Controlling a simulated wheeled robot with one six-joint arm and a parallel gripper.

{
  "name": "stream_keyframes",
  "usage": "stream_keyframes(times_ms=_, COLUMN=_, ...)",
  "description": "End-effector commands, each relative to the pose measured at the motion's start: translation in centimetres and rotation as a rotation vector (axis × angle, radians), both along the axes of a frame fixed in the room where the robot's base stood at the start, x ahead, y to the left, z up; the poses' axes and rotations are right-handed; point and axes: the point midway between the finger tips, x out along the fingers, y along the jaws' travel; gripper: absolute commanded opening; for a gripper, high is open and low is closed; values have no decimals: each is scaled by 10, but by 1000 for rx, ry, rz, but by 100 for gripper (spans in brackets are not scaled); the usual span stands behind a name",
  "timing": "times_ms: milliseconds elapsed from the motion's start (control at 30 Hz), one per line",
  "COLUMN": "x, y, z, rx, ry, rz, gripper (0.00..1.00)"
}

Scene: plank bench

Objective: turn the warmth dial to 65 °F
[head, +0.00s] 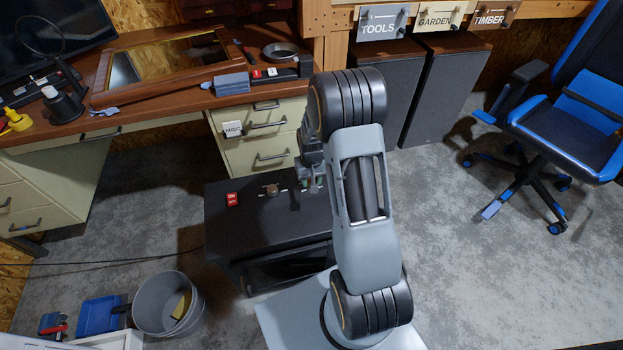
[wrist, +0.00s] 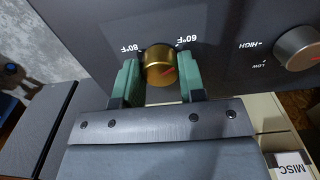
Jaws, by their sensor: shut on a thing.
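The warmth dial (wrist: 158,66) is a gold-brown knob on a dark panel in the wrist view. A printed 80°F mark stands to its upper left and 60°F to its upper right. A red line shows on the dial's right side; the exact reading cannot be told. My gripper (wrist: 161,82) has its green fingers on either side of the dial, shut on it. In the head view my gripper (head: 312,184) is over the top of the black heater box (head: 240,245); the dial is hidden there.
A second dial (wrist: 298,47), marked HIGH and LOW, sits right of the gripper; it also shows in the head view (head: 272,190). A red ON/OFF switch (head: 232,199) is on the box. The desk drawers (head: 262,140) stand close behind. A grey bucket (head: 168,303) is front left.

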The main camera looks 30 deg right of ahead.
Motion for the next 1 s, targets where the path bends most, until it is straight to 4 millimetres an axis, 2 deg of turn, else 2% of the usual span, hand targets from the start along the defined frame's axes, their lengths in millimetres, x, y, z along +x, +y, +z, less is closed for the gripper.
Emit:
stream_keyframes(times_ms=33, x=0, y=0, z=0, rx=0, ry=0, rz=0, gripper=23)
stream_keyframes(times_ms=133, x=0, y=0, z=0, rx=0, ry=0, rz=0, gripper=13)
stream_keyframes(times_ms=467, x=0, y=0, z=1, rx=0, ry=0, rz=-60, gripper=13)
stream_keyframes(times_ms=1000, x=0, y=0, z=1, rx=0, ry=0, rz=-522, gripper=13)
